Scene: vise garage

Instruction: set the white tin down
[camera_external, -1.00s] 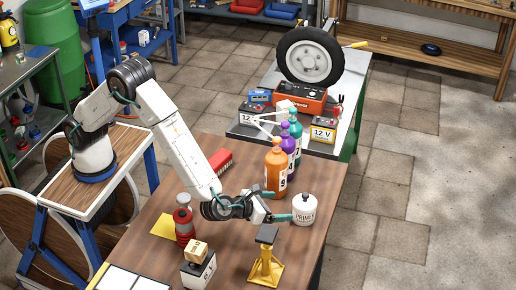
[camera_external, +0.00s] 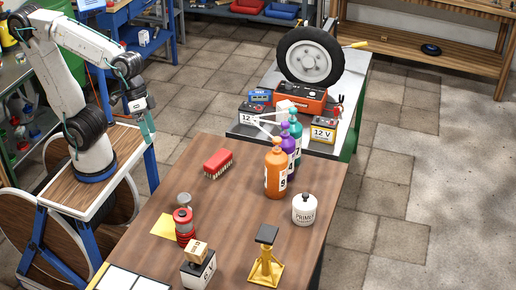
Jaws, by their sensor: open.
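The white tin (camera_external: 304,209), with dark lettering and a black cap, stands upright on the brown wooden table near its right edge. Nothing is touching it. My gripper (camera_external: 147,131) is far to the upper left of the tin, off the table, with its fingers pointing down. It is open and holds nothing that I can see.
Orange, purple and teal bottles (camera_external: 276,172) stand behind the tin. A yellow jack stand (camera_external: 266,268) is in front of it. A red brush (camera_external: 217,163), a red bottle jack (camera_external: 184,226) and a small battery (camera_external: 199,270) are further left. The table's middle is clear.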

